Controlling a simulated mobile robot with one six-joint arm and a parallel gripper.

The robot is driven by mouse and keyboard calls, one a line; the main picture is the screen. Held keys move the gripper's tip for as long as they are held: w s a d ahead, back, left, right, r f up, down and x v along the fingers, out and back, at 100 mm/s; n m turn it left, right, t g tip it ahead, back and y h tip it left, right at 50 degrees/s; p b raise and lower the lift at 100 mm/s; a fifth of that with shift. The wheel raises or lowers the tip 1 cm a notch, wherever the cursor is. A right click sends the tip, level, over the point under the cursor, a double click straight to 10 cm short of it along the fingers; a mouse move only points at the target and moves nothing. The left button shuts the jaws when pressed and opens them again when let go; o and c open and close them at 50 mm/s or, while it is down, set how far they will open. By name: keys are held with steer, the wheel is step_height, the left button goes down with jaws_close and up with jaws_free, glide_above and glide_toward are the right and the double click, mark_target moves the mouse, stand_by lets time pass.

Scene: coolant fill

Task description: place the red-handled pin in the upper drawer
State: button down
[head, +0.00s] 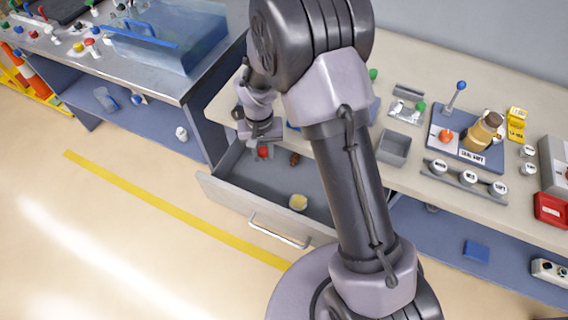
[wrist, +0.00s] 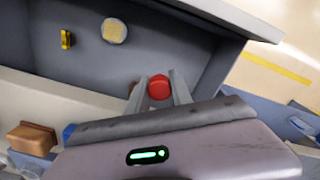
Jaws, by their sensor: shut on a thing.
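The red-handled pin (wrist: 159,89) shows as a round red head between the two fingers of my gripper (wrist: 160,80) in the wrist view. My gripper is shut on it. In the head view the red head (head: 263,152) shows just below my gripper (head: 262,141), over the far left part of the open drawer (head: 250,182). The pin's shaft is hidden, and I cannot tell whether it touches the drawer floor. The drawer (wrist: 190,45) is pulled out from under the worktop and fills the upper part of the wrist view.
In the drawer lie a round cream-coloured piece (head: 298,202) and a small brown piece (head: 294,159). A small yellow piece (wrist: 66,39) shows in the wrist view. A grey open bin (head: 394,148) and a blue tray with a bottle (head: 482,133) stand on the worktop, right of my arm.

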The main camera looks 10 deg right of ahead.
glide_toward(250, 185)
steer(key=shift+m, duration=0.4)
step_height(250, 185, down, 7)
steer(key=b, duration=0.4)
steer(key=shift+r, duration=0.1)
steer(key=c, duration=1.1)
jaws_free()
steer(key=shift+c, duration=0.2)
